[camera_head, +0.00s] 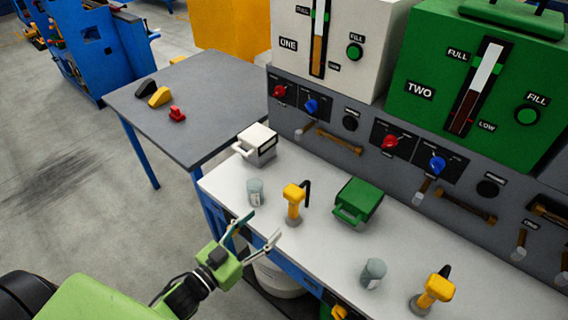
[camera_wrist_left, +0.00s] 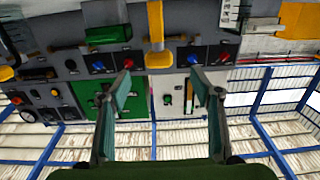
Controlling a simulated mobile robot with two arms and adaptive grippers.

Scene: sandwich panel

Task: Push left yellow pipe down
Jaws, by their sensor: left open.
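The left yellow pipe (camera_head: 293,196) stands upright on the light worktop, with a grey base and a dark spout bent at its top. In the left wrist view a yellow pipe (camera_wrist_left: 156,22) shows ahead, between the lines of the fingers. My left gripper (camera_head: 264,226) is open and empty, at the worktop's front edge, left of and nearer than the left pipe, apart from it. Its two fingers (camera_wrist_left: 160,78) are spread in the wrist view. The right yellow pipe (camera_head: 437,288) stands farther right. My right gripper is in neither view.
A grey-green cup (camera_head: 255,192) stands left of the left pipe, another cup (camera_head: 373,273) stands right. A green handled box (camera_head: 358,200) and a white one (camera_head: 260,145) sit behind. The panel (camera_head: 330,140) with knobs rises at the back. A grey side table (camera_head: 210,95) adjoins at left.

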